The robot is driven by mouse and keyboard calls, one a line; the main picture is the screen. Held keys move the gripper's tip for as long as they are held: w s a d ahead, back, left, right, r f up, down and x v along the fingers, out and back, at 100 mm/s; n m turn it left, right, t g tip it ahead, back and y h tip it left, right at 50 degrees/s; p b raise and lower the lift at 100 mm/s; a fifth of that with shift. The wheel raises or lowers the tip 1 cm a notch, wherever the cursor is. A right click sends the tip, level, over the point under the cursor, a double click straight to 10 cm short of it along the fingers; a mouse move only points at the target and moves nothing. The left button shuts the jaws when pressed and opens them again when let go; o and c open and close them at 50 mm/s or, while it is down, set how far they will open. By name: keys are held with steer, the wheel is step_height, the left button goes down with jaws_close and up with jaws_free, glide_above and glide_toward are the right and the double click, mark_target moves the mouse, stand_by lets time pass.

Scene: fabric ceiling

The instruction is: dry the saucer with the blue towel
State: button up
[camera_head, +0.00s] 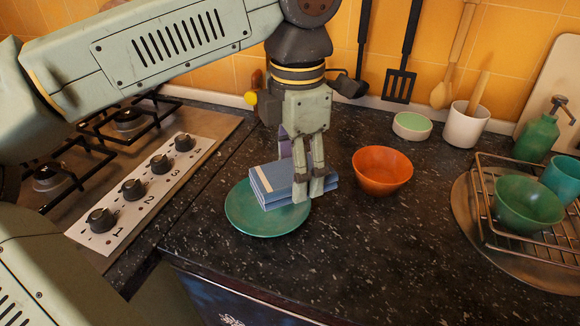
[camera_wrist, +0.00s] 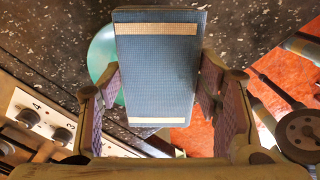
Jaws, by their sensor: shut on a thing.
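The blue towel (camera_head: 268,182) is a folded block with pale stripes. My gripper (camera_head: 308,188) is shut on it; in the wrist view the towel (camera_wrist: 158,75) sits between both fingers. The towel's left part is over the right and back part of the green saucer (camera_head: 250,222), which lies flat on the dark counter. I cannot tell whether the towel touches the saucer. The towel hides part of the saucer, whose edge also shows behind the towel in the wrist view (camera_wrist: 102,50).
An orange bowl (camera_head: 382,172) stands close right of my gripper. A wire rack (camera_head: 490,232) with a green bowl (camera_head: 527,208) and a teal cup (camera_head: 562,180) is at the right. A stove (camera_head: 135,190) is at the left. The front middle counter is clear.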

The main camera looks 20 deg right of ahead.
steer(key=shift+r+p, duration=0.85)
steer(key=shift+r, duration=0.6)
